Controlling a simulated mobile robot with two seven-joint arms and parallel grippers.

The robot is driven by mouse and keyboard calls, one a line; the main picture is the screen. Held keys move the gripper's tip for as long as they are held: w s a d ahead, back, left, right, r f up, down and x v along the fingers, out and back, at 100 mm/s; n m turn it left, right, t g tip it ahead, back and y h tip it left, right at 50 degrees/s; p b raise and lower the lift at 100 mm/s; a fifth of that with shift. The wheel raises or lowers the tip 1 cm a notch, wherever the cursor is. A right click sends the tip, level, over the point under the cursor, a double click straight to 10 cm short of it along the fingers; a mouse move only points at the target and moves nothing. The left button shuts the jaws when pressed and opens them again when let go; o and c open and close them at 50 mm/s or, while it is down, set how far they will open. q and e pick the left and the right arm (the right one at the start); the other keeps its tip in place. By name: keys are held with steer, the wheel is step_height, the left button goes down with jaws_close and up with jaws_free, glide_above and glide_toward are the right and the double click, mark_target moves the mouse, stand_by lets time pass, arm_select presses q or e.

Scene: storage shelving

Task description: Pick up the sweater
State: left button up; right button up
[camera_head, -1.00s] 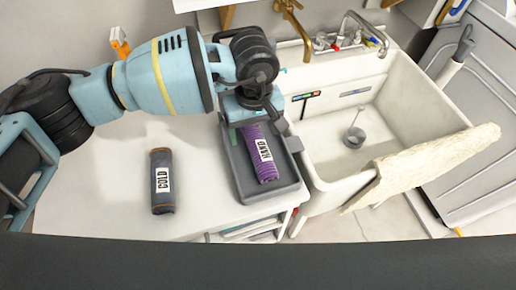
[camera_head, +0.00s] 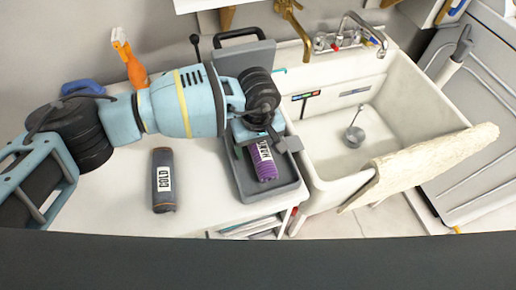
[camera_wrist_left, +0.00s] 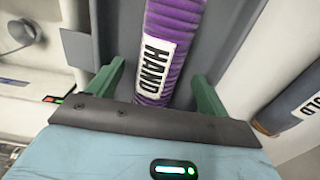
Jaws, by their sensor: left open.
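A purple ribbed roll of knit cloth (camera_head: 264,166), labelled HAND, lies in a grey tray (camera_head: 250,192) on the white counter. A dark grey roll (camera_head: 163,182), labelled COLD, lies on the counter left of the tray. No label says which roll is the sweater. My left gripper (camera_head: 262,138) is over the far part of the purple roll and hides it. In the left wrist view its green fingers (camera_wrist_left: 157,85) are open, one on each side of the purple roll (camera_wrist_left: 172,45), with gaps visible. The right gripper is not in view.
A white sink (camera_head: 335,165) stands right of the tray, with a cream cloth (camera_head: 435,165) over its front edge. An orange bottle (camera_head: 131,65) and a grey case (camera_head: 243,57) stand behind my arm. The counter around the grey roll is clear.

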mark_target(262, 147)
arm_select(q)
steer(key=c, duration=1.4)
steer(key=shift+o, duration=0.2)
steer(key=shift+r, duration=0.1)
steer(key=shift+w+r, duration=0.1)
steer(key=shift+r, duration=0.35)
steer(key=shift+s+d+r+b, duration=0.15)
steer(key=shift+d+r+b, duration=0.1)
steer(key=shift+r, duration=0.4)
steer(key=shift+s+d+r+b, duration=0.1)
steer(key=shift+d+r, duration=0.15)
steer(key=shift+r, duration=0.35)
steer(key=s+d+b, duration=0.1)
steer(key=d, duration=0.3)
steer(key=s+d+b, duration=0.1)
steer(key=s+d, duration=0.1)
steer(key=d, duration=0.2)
steer(key=s+d+r+b, duration=0.1)
steer(key=d, duration=0.4)
steer(key=shift+s+r, duration=0.1)
steer(key=shift+s, duration=0.15)
steer(key=shift+s+d+r, duration=0.15)
steer(key=shift+s+d, duration=0.05)
steer(key=shift+d, duration=0.4)
